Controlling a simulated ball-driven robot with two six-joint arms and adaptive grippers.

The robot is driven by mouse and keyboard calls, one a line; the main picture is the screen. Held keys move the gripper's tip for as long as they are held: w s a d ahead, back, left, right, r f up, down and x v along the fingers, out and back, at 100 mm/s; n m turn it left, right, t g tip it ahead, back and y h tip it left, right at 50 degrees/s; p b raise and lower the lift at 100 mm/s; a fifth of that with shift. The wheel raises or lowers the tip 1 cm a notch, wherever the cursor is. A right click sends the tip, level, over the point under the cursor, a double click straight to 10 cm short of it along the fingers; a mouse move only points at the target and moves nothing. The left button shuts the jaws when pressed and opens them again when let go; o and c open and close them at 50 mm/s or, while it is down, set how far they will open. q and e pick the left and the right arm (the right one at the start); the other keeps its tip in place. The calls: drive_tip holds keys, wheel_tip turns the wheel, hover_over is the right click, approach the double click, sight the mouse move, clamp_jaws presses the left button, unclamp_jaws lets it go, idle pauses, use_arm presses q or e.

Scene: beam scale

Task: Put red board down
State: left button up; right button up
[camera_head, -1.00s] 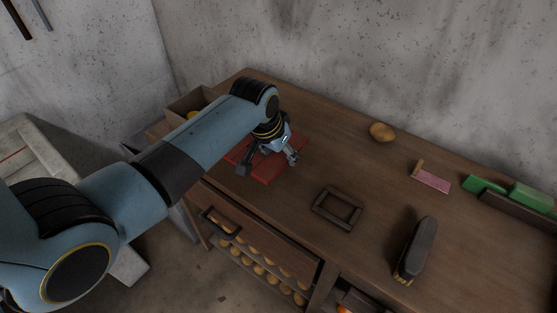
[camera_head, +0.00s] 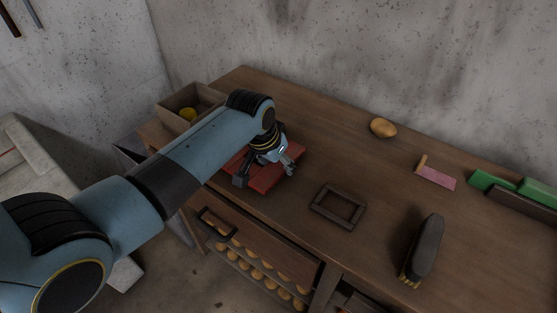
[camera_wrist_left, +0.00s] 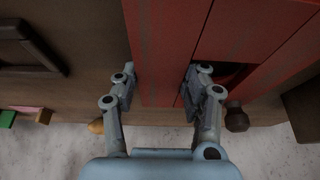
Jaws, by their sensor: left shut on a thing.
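The red board (camera_head: 291,160) is a flat piece made of planks, at the left part of the workbench. My left gripper (camera_head: 266,173) is above it, pointing down, and is shut on it. In the left wrist view the fingers (camera_wrist_left: 158,78) sit on either side of one red plank (camera_wrist_left: 165,45), with a dark gap beside the right finger. My arm and gripper hide part of the board. I cannot tell whether its underside touches the bench. My right gripper is not in view.
The wooden workbench (camera_head: 330,160) carries a dark square frame (camera_head: 318,203) right of the board, a brush (camera_head: 426,247), a yellow-brown roundish object (camera_head: 383,128), a pink piece (camera_head: 437,178) and green blocks (camera_head: 487,181).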

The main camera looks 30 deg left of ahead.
use_arm(q)
drive_tip(key=o, duration=1.2)
drive_tip(key=shift+o, duration=0.2)
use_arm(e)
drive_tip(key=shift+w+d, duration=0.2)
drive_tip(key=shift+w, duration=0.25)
use_arm(q)
drive_tip(key=shift+r, duration=0.1)
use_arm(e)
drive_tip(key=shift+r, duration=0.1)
use_arm(q)
drive_tip(key=shift+r, duration=0.3)
drive_tip(key=p+v, duration=0.1)
drive_tip(key=v, duration=1.1)
drive_tip(key=shift+r, duration=0.25)
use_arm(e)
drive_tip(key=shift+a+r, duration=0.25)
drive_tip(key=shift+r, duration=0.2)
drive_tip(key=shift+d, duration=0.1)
